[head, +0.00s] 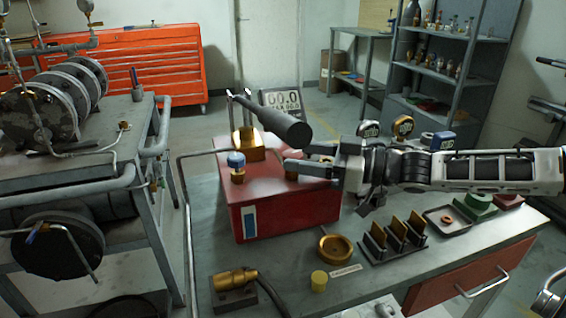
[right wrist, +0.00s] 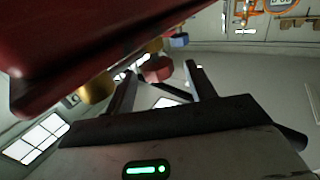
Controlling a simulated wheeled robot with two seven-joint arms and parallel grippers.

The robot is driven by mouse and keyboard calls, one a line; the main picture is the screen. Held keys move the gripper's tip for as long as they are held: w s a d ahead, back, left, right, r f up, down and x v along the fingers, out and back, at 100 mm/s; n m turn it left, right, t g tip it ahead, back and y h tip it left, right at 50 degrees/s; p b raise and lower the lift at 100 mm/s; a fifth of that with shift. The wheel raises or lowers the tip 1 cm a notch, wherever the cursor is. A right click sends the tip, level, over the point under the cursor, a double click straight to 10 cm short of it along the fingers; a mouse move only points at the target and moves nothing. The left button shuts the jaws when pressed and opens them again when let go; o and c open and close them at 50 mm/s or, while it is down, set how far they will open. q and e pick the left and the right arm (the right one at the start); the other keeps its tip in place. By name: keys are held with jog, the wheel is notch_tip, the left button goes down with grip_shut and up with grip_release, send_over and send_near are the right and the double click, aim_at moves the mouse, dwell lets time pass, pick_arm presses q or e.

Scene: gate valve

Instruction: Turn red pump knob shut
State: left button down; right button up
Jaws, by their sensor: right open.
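The red pump box (head: 300,205) stands on the grey bench, with a blue-topped brass knob (head: 236,168) at its left front. The red knob (right wrist: 157,69) shows in the right wrist view, between the two finger lines of my open right gripper (right wrist: 155,82); contact cannot be told. In the head view my right gripper (head: 300,156) reaches in from the right over the box top, with one finger above a brass stem (head: 291,172). The red knob is not clearly visible there, apparently hidden by the fingers. My left gripper is not in view.
A dark cylinder (head: 285,125) on the pump sticks out close above my right gripper. Gauges (head: 403,126) stand behind my wrist. A brass ring (head: 335,248), a slotted rack (head: 393,240) and a tray (head: 450,220) lie on the bench in front.

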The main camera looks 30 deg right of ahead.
jog(key=shift+b+x, duration=0.6)
jog(key=shift+x, duration=0.2)
jog(key=shift+w+r+p, duration=0.3)
jog(key=shift+r+p, duration=0.05)
jog(key=shift+p, duration=0.05)
jog(key=shift+f+p+x, duration=0.25)
jog(key=shift+p+x, duration=0.15)
jog(key=shift+x, duration=0.7)
jog(key=shift+a, duration=0.1)
jog(key=shift+s, duration=0.1)
jog(key=c, duration=1)
